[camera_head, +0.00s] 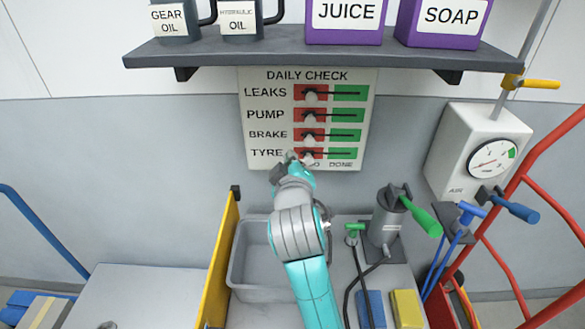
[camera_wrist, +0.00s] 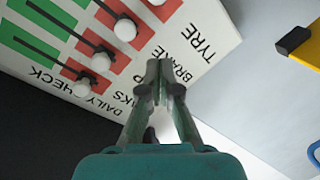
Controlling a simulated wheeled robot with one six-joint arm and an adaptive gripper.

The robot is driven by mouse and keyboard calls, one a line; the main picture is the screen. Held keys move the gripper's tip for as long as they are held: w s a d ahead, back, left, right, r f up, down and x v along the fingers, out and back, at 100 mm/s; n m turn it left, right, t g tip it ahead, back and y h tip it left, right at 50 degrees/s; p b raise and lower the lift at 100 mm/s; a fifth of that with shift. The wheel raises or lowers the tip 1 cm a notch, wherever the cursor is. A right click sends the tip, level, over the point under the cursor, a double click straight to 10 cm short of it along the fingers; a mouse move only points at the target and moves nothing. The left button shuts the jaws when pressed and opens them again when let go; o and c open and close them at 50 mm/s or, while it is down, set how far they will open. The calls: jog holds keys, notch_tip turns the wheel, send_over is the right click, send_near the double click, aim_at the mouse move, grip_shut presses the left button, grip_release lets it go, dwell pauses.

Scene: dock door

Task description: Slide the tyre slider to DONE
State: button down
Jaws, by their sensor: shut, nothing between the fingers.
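The DAILY CHECK board (camera_head: 257,92) hangs on the wall with rows LEAKS, PUMP, BRAKE and TYRE. Each row has a red left half and a green right half. The tyre slider (camera_head: 308,159) is a white knob on the bottom row, at the red end, just right of my gripper (camera_head: 290,156). The green DONE end (camera_head: 343,153) of its track is clear. In the wrist view my gripper (camera_wrist: 164,70) is shut and empty in front of the board's lettering. The tyre slider (camera_wrist: 156,2) is cut by the top edge there. I cannot tell whether fingers and knob touch.
The brake slider (camera_head: 308,138) sits just above, also on red, as do the pump and leaks knobs. A shelf (camera_head: 330,57) with containers overhangs the board. Below are a grey bin (camera_head: 240,275) and a green-handled pump (camera_head: 385,235). An AIR gauge box (camera_head: 460,130) stands right.

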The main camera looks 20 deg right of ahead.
jog(key=shift+w+d+f, duration=1.7)
jog(key=shift+w+d, duration=0.1)
jog(key=shift+d, duration=0.1)
jog(key=shift+d, duration=0.1)
jog(key=s+d, duration=0.1)
jog(key=d, duration=0.2)
jog(key=s+d, duration=0.1)
jog(key=d, duration=0.2)
jog(key=s+d, duration=0.1)
jog(key=d, duration=0.2)
